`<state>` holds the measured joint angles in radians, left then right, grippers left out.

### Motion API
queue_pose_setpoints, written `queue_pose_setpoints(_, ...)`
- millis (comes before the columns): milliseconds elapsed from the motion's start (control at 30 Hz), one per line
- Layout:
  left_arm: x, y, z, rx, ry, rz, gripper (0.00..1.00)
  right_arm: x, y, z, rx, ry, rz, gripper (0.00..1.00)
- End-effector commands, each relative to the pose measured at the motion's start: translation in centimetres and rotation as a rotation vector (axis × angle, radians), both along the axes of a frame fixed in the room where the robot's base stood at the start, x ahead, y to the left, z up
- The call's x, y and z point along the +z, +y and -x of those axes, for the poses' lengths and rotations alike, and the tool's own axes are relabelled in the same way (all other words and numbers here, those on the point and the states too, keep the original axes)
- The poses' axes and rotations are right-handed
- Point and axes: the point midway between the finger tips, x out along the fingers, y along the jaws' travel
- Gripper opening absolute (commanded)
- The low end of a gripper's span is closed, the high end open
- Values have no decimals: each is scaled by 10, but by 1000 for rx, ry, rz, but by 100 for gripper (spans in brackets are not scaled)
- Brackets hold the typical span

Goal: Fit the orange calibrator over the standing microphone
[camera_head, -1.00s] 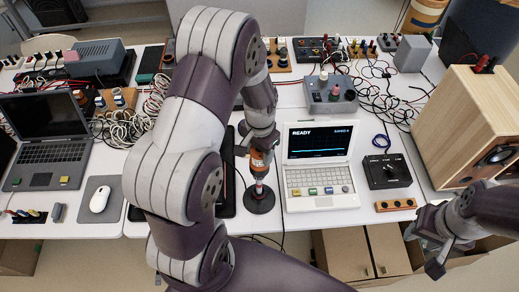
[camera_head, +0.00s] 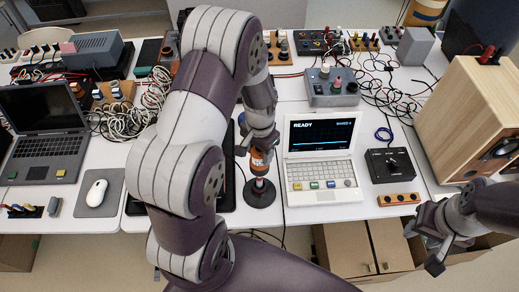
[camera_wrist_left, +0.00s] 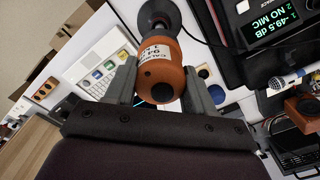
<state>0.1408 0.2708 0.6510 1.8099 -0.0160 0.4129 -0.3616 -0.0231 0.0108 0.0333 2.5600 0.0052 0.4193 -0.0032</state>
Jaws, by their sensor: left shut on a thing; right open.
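The orange calibrator (camera_head: 258,163) has a white label. My left gripper (camera_head: 260,148) is shut on it, with one finger on each side in the left wrist view (camera_wrist_left: 160,85). The microphone stand's round black base (camera_head: 260,194) is on the table directly below the calibrator. A short stem with a reddish part (camera_head: 259,183) shows between calibrator and base. The microphone's top is hidden, so I cannot tell how far the calibrator is over it. In the left wrist view the calibrator lines up with the base (camera_wrist_left: 158,14). My right gripper (camera_head: 428,243) is open and empty at the table's front right.
A white laptop (camera_head: 319,160) reading READY stands just right of the microphone. A black knob box (camera_head: 389,165) and a wooden speaker (camera_head: 463,110) are further right. A dark laptop (camera_head: 45,130) and white mouse (camera_head: 96,192) are at left. Cables lie behind.

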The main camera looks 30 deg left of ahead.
Motion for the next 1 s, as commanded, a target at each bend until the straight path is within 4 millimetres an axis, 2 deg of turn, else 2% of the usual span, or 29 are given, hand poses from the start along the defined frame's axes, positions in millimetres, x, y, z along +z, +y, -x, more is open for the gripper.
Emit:
queue_pose_setpoints(967,-10,0,0,0,-1,0,12,-6,0,0,0,0,0,43)
queue_pose_setpoints(1000,-10,0,0,0,-1,0,57,-6,0,0,0,0,0,43)
